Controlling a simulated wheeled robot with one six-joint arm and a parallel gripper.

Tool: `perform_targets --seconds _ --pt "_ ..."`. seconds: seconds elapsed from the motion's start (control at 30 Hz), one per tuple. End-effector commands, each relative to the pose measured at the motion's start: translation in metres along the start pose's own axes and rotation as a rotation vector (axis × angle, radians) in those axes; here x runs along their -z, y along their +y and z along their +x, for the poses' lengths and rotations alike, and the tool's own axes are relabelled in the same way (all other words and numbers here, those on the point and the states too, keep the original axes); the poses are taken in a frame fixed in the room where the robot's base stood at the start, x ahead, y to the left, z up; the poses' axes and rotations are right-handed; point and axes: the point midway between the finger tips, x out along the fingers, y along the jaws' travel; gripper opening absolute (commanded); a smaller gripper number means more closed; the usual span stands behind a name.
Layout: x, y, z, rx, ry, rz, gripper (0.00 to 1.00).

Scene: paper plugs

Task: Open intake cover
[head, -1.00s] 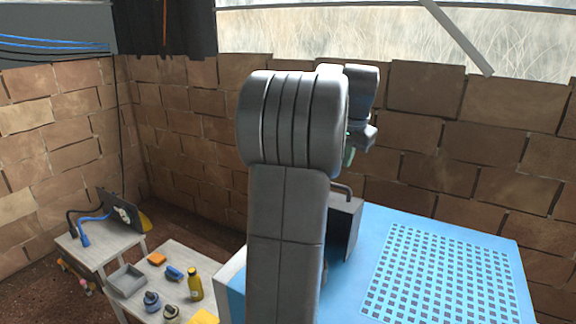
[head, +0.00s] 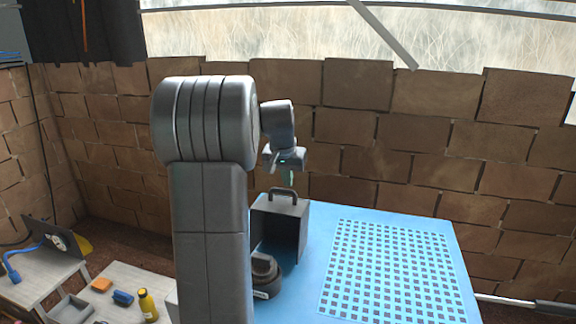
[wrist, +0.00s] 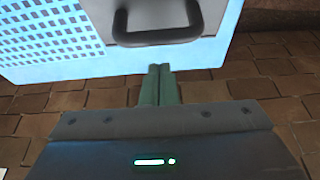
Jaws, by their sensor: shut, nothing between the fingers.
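The intake cover appears to be the dark grey box-shaped hood (head: 302,222) with a dark handle (head: 283,192) on top, standing on the blue machine top (head: 315,275). My gripper (head: 291,179) is just above the handle in the head view, shut and empty. In the wrist view, the green fingertips (wrist: 160,68) are together, and the handle (wrist: 157,38) lies beyond them on the grey top (wrist: 203,25). The fingers look apart from the handle. My arm hides the left part of the hood.
A dark rounded part (head: 264,272) sits beside the hood, partly behind my arm. A grid panel (head: 390,270) covers the right of the blue top. A brick wall (head: 360,130) stands close behind. Small tables at left hold a yellow bottle (head: 148,306) and a blue item (head: 123,298).

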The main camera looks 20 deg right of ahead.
Motion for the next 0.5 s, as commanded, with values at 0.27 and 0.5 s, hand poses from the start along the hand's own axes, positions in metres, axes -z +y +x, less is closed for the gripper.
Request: perform_targets --seconds 0.27,0.5 --pt "-0.018 0.0 -0.006 0.0 -0.001 0.0 0.0" --pt "-0.019 0.0 -0.006 0.0 -0.001 0.0 0.0"
